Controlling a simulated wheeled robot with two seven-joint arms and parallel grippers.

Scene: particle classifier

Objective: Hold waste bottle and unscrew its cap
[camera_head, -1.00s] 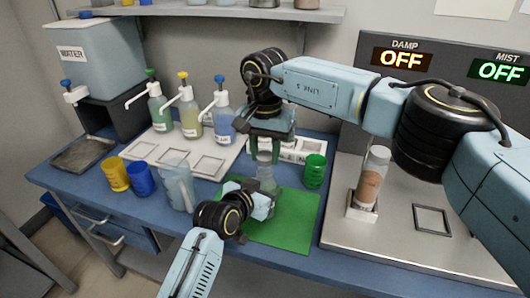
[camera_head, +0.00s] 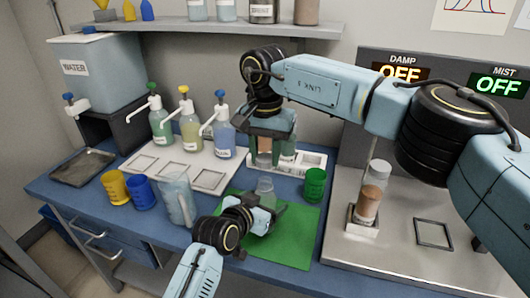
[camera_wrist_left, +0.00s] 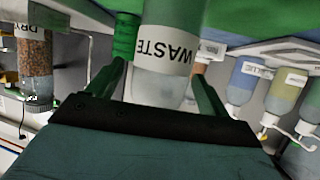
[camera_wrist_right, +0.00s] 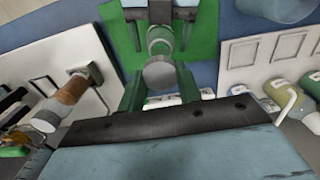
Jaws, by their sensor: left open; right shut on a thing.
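The waste bottle (camera_head: 265,187), clear with a WASTE label in the left wrist view (camera_wrist_left: 165,50), stands upright on the green mat (camera_head: 295,240). My left gripper (camera_head: 268,212) is open, with its fingers on either side of the bottle in the left wrist view (camera_wrist_left: 160,90). My right gripper (camera_head: 264,160) is above the bottle, pointing down. It is shut on a round grey cap (camera_wrist_right: 158,75). In the right wrist view the bottle's round top (camera_wrist_right: 160,42) shows beyond the cap, so the cap looks apart from it.
A green cup (camera_head: 315,185) stands right of the bottle. A clear pitcher (camera_head: 177,200), a blue cup (camera_head: 141,192) and a yellow cup (camera_head: 116,186) stand left. Pump bottles and a white rack are behind. A steel platform (camera_head: 385,245) with a brown-filled bottle (camera_head: 369,197) is at right.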

